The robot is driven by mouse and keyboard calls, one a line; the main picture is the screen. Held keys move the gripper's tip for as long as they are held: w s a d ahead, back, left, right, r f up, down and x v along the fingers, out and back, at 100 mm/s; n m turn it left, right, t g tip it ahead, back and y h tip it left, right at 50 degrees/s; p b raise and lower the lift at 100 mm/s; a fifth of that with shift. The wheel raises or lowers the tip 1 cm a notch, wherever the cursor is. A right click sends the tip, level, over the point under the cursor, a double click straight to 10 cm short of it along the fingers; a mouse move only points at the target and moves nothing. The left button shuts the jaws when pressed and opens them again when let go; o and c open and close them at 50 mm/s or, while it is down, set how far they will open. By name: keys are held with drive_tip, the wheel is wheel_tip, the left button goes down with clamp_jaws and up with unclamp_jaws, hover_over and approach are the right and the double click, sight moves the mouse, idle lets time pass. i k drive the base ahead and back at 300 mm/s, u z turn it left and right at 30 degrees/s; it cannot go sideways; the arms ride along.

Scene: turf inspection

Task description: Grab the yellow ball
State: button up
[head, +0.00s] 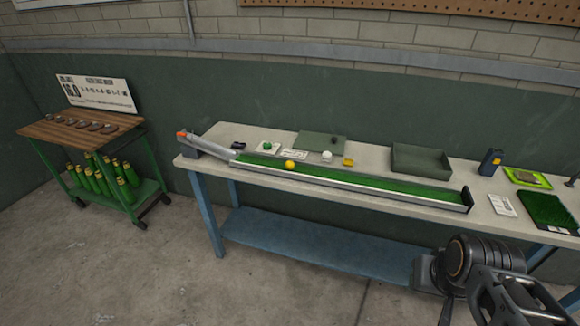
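The small yellow ball (289,165) sits in the left part of a long green-floored trough (350,183) on the workbench. A grey ramp (212,146) with an orange tip leads to the trough's left end. My gripper (515,298) is at the bottom right, in front of the bench and well away from the ball. It is partly cut off by the frame edge, and I cannot tell whether its fingers are open.
The grey bench (455,176) also holds a green ball (267,145), a white ball (327,156), a yellow block (348,161), an open dark tray (420,160) and a turf sample (548,211). A wooden-topped cart (85,140) stands left. The concrete floor in front is clear.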

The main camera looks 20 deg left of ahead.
sight(289, 164)
drive_tip(key=u, duration=2.15)
drive_tip(key=i, duration=2.75)
drive_tip(key=z, duration=2.95)
